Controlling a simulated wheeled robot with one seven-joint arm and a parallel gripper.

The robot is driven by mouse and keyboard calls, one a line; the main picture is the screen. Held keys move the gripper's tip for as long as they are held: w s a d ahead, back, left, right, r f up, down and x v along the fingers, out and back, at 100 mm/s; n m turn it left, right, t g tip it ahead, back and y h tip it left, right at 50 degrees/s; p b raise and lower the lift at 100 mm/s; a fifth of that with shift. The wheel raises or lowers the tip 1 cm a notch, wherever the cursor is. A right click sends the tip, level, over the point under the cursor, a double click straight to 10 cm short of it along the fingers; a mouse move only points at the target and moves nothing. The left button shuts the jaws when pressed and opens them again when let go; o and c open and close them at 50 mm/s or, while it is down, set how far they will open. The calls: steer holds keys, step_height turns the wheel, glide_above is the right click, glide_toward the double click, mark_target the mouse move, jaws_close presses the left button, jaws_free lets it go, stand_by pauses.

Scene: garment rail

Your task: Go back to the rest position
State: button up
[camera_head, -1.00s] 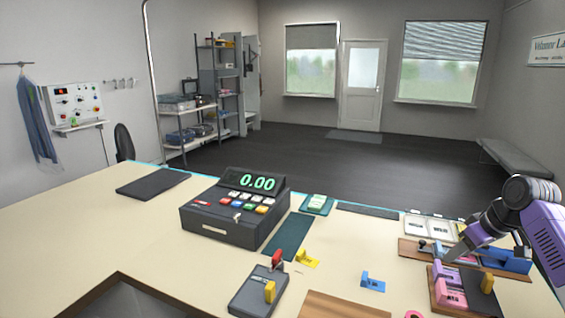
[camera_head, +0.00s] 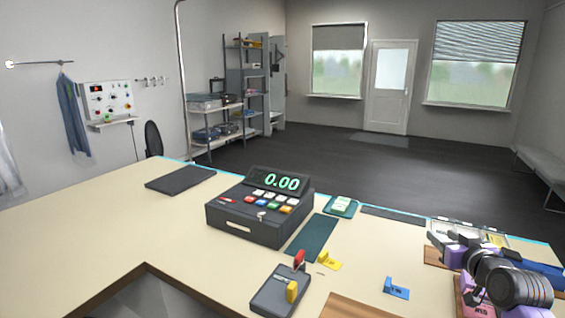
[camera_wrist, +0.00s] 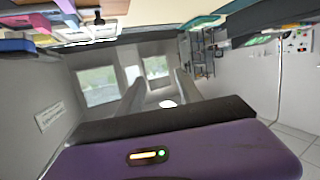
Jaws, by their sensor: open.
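My gripper (camera_wrist: 160,78) shows in the wrist view with its two pale fingers apart and nothing between them. Its tips point into the open room, toward the windows and door. In the head view my arm is at the right edge, above the right end of the counter (camera_head: 95,235). It covers part of the pink and purple things there. The finger tips cannot be made out clearly in the head view.
A cash register (camera_head: 255,215) stands mid-counter. A blue garment (camera_head: 72,115) hangs on a wall rail (camera_head: 40,64) at left. The floor beyond is clear.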

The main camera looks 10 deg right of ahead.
steer(key=s+a+f+m+t+h, duration=0.15)
steer(key=s+a+f, duration=0.25)
steer(key=s+a, duration=0.5)
steer(key=s+a+f+n+y, duration=0.1)
steer(key=s+a, duration=0.5)
steer(key=s, duration=0.8)
steer(key=s+a+f+n+g+y, duration=0.1)
steer(key=s+a, duration=0.6)
steer(key=s, duration=0.8)
steer(key=s+a+f+n+y, duration=0.1)
steer(key=s+a, duration=0.5)
steer(key=s, duration=0.9)
step_height(320, 180, down, 2)
steer(key=shift+s+a+f+y, duration=0.1)
steer(key=shift+s+a+y, duration=0.15)
steer(key=shift+y, duration=0.3)
steer(key=shift+g, duration=0.25)
